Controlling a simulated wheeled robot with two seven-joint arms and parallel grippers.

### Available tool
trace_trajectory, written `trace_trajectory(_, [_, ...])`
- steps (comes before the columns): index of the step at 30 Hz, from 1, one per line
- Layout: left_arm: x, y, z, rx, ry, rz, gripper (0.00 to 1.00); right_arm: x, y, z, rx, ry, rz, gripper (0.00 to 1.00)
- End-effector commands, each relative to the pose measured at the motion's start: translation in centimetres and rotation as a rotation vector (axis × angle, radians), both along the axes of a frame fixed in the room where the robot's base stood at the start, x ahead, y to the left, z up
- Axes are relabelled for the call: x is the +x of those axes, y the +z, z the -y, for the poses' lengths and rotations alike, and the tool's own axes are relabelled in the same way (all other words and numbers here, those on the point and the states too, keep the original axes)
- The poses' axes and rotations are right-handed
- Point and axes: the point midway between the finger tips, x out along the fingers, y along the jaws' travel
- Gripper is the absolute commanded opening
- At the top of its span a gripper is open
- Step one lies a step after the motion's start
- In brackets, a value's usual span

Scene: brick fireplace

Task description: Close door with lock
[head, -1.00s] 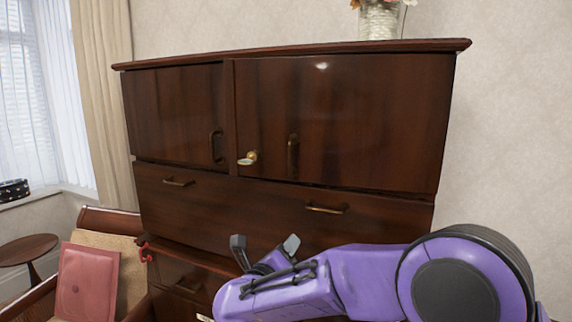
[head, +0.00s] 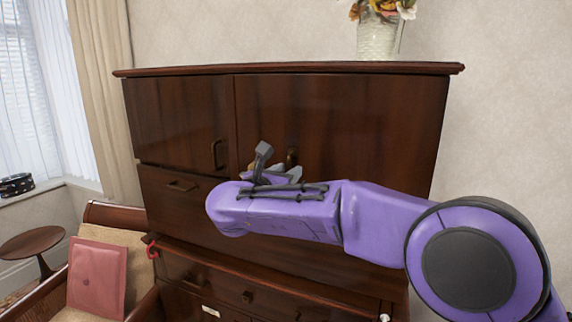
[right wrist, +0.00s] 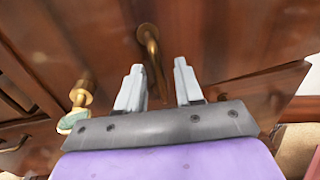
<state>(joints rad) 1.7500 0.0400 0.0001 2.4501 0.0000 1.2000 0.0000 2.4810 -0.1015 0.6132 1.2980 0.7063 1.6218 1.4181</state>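The dark wood cabinet has a left door (head: 175,115) and a right door (head: 345,115); both look flush with the front. My right gripper (head: 276,163) is in front of the right door near its handle (head: 291,157). In the right wrist view, its two grey fingers (right wrist: 159,84) are apart and the brass handle (right wrist: 149,42) shows between and beyond them; contact cannot be told. A brass lock with a key (right wrist: 78,104) with a greenish head is left of the fingers. In the head view the gripper mostly hides the lock. My left gripper is not in view.
Drawers (head: 250,285) and a projecting ledge lie below the doors. A vase of flowers (head: 377,38) stands on the cabinet top. A chair with a pink cushion (head: 97,278) and a small round table (head: 32,243) are at the left.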

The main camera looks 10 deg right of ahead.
Motion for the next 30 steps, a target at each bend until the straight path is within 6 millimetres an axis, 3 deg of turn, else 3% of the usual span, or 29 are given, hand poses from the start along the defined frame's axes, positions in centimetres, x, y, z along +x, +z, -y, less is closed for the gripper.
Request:
trace_trajectory(7, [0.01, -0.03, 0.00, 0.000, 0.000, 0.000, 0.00, 0.10, -0.13, 0.08, -0.001, 0.000, -0.001, 0.33])
trace_trajectory(10, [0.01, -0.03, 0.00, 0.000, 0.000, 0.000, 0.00, 0.09, -0.12, 0.07, -0.002, 0.000, -0.001, 0.00])
trace_trajectory(30, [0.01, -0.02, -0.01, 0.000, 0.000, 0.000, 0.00, 0.08, -0.05, 0.05, -0.002, 0.001, 0.000, 0.00])
